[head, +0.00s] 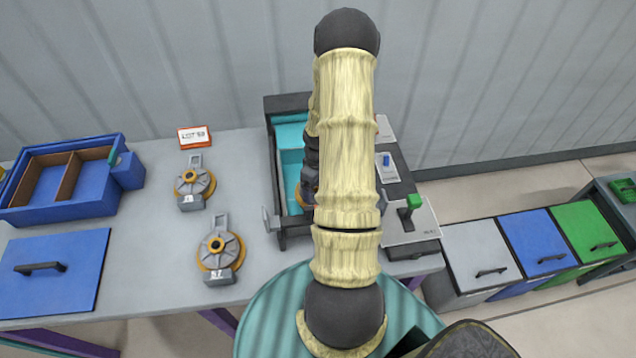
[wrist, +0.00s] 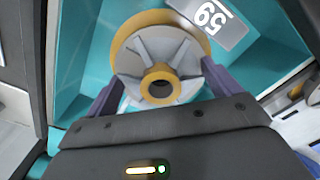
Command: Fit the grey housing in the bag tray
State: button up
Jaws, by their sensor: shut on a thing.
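Two similar housings (head: 195,182) (head: 221,252) stand on the grey table left of the tray, near a lot card (head: 195,137). A divided blue box (head: 68,180) and a blue lid (head: 52,272) are far left. A green-knobbed lever (head: 412,204) stands right of the tray.

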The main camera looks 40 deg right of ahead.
jog(key=shift+w+f+b, duration=0.1)
jog(key=shift+f+b, duration=0.2)
jog(key=shift+f, duration=0.1)
jog(key=o, duration=1.1)
jog(key=shift+c, duration=0.2)
notch_tip(320, 180, up, 18)
jog(key=b, duration=0.1)
jog(key=shift+f, duration=0.25)
